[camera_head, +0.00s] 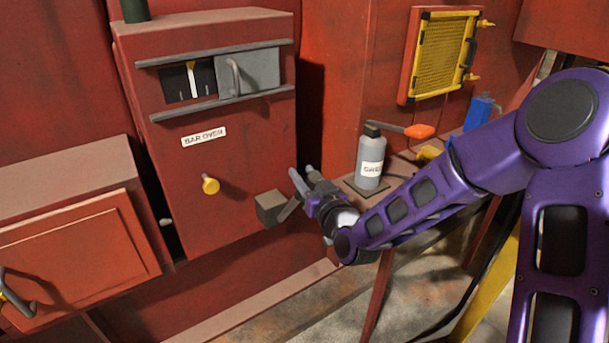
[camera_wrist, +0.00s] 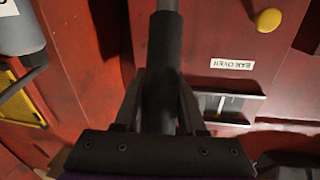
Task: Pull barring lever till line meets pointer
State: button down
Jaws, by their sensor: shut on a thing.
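The barring lever shows in the wrist view as a dark round grip (camera_wrist: 164,60) with a grey shaft beyond it. My gripper (camera_wrist: 160,95) is shut around this grip, one finger on each side. In the head view my gripper (camera_head: 304,187) is beside a dark grey block (camera_head: 270,207) low on the right of the red housing, and it mostly hides the lever. A dark window (camera_head: 176,83) high on the housing shows a pale upright pointer (camera_head: 192,78). The line cannot be told apart surely from the pointer at this size. A label (camera_head: 204,137) reads BAR OVER.
A grey sliding cover (camera_head: 250,73) with a handle fills the window's right part. A yellow knob (camera_head: 210,185) sticks out below the label. A grey bottle (camera_head: 371,160) and an orange-handled tool (camera_head: 418,131) are on the ledge near my arm. A yellow-framed grille (camera_head: 441,55) is behind.

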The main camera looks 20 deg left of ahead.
jog(key=shift+f, duration=0.1)
jog(key=shift+d+f+b, duration=0.15)
jog(key=shift+b, duration=0.5)
jog(key=shift+s+d+f+b, duration=0.15)
jog(key=shift+s+d+b, duration=0.1)
jog(key=shift+b, duration=0.5)
jog(key=shift+r, duration=0.2)
jog(key=c, duration=0.5)
grip_release()
jog(key=shift+s+f, duration=0.1)
